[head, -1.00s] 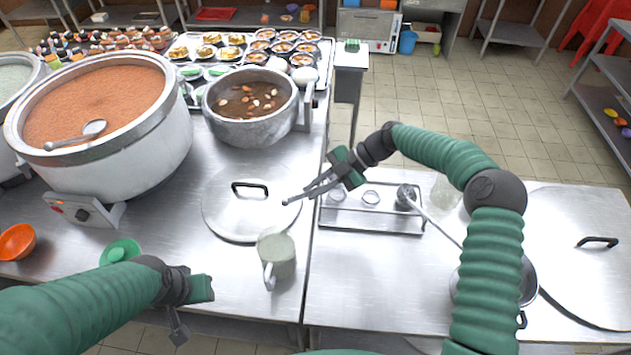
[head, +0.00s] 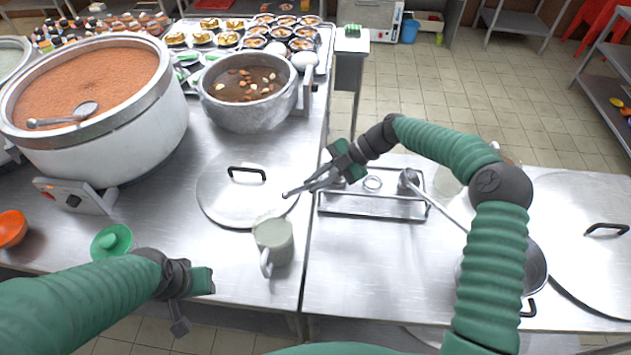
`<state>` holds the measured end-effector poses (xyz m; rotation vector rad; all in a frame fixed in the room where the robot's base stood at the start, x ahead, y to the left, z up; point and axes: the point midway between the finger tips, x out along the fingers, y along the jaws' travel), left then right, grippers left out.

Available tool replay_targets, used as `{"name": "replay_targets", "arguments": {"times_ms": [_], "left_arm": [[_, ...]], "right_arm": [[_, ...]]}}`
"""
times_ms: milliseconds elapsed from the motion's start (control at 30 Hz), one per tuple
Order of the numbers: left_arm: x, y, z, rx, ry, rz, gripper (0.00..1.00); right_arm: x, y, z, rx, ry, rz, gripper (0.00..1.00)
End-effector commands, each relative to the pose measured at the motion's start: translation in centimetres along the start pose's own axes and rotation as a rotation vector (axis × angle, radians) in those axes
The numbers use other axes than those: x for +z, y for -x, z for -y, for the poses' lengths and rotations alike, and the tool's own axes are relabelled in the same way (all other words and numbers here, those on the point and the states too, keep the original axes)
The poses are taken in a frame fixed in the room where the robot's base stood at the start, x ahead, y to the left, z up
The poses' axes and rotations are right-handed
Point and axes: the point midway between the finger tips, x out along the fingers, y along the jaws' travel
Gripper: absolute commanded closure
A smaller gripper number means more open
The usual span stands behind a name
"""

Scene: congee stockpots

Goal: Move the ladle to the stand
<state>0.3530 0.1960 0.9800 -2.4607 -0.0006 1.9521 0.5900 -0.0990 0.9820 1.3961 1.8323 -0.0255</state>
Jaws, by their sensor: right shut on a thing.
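A metal ladle (head: 70,116) lies across the top of the big congee stockpot (head: 95,165) at the left, its bowl over the brown surface. A second long-handled ladle (head: 436,207) has its round end at the metal stand (head: 372,210); its handle slants down right behind my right arm. The stand is a low rack with ring holders. My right gripper (head: 313,186) is shut on a thin grey rod, over the stand's left end and the gap between counters. What the rod belongs to is hard to tell. My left gripper (head: 190,302) is open and empty at the front counter edge.
A lid (head: 225,200) and a grey-green mug (head: 273,245) stand left of the counter gap. A soup pot (head: 250,112) and trays of bowls are behind. A small pot (head: 538,275) and a large lid (head: 590,265) are at the right.

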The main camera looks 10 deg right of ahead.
Motion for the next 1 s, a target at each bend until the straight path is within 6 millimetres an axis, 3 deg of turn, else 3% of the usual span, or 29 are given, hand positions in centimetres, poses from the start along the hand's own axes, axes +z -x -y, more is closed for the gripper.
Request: {"name": "replay_targets", "arguments": {"times_ms": [500, 533, 700, 1000], "left_arm": [[0.09, -0.34, 0.00, 0.000, 0.000, 0.000, 0.64], [0.08, -0.29, 0.00, 0.000, 0.000, 0.000, 0.64], [0.07, -0.26, 0.00, 0.000, 0.000, 0.000, 0.64], [0.07, -0.28, 0.00, 0.000, 0.000, 0.000, 0.64]], "right_arm": [[0.05, -0.09, 0.04, 0.001, 0.001, 0.000, 1.00], [0.01, -0.06, 0.01, 0.001, 0.001, 0.000, 0.84], [0.00, -0.05, 0.01, 0.001, 0.001, 0.000, 0.61], [0.04, -0.01, 0.04, 0.000, 0.000, 0.000, 0.61]]}}
